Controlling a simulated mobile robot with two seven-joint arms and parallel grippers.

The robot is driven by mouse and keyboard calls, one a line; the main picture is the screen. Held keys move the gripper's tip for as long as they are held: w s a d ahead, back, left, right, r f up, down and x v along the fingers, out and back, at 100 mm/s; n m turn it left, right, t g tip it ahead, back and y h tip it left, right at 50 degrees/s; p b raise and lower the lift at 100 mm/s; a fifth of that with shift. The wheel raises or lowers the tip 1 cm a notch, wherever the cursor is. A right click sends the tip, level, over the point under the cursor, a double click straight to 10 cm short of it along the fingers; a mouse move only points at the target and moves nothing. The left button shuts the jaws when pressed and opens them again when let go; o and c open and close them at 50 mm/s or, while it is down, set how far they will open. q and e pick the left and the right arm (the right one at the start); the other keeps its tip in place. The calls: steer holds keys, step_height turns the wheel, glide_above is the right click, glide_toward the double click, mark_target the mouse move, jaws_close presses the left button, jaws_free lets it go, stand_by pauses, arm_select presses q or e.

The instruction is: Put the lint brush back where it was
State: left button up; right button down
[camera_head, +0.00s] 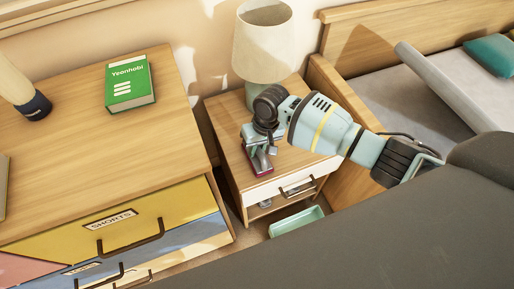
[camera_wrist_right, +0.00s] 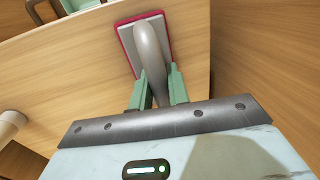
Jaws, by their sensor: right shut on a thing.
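The lint brush (camera_head: 261,169) has a flat head with a red-pink rim and a grey handle. In the head view it is at the front part of the nightstand top (camera_head: 228,120), below my right gripper (camera_head: 258,143). In the right wrist view, the two green fingers of my right gripper (camera_wrist_right: 159,88) are shut on the grey handle of the lint brush (camera_wrist_right: 150,50), with the head beyond the fingertips. I cannot tell whether the head touches the wood. My left gripper is not in view.
A lamp (camera_head: 262,45) stands at the back of the nightstand. The dresser (camera_head: 70,150) on the left bears a green book (camera_head: 130,82) and a beige object with a dark end (camera_head: 30,100). A bed (camera_head: 400,100) is at right. A mint tray (camera_head: 296,221) lies below the nightstand drawer.

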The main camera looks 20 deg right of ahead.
steer(key=c, duration=1.3)
jaws_free()
steer(key=shift+f, duration=0.1)
steer(key=shift+c, duration=0.2)
step_height(320, 180, up, 12)
steer(key=d+p, duration=0.2)
steer(key=shift+d, duration=0.2)
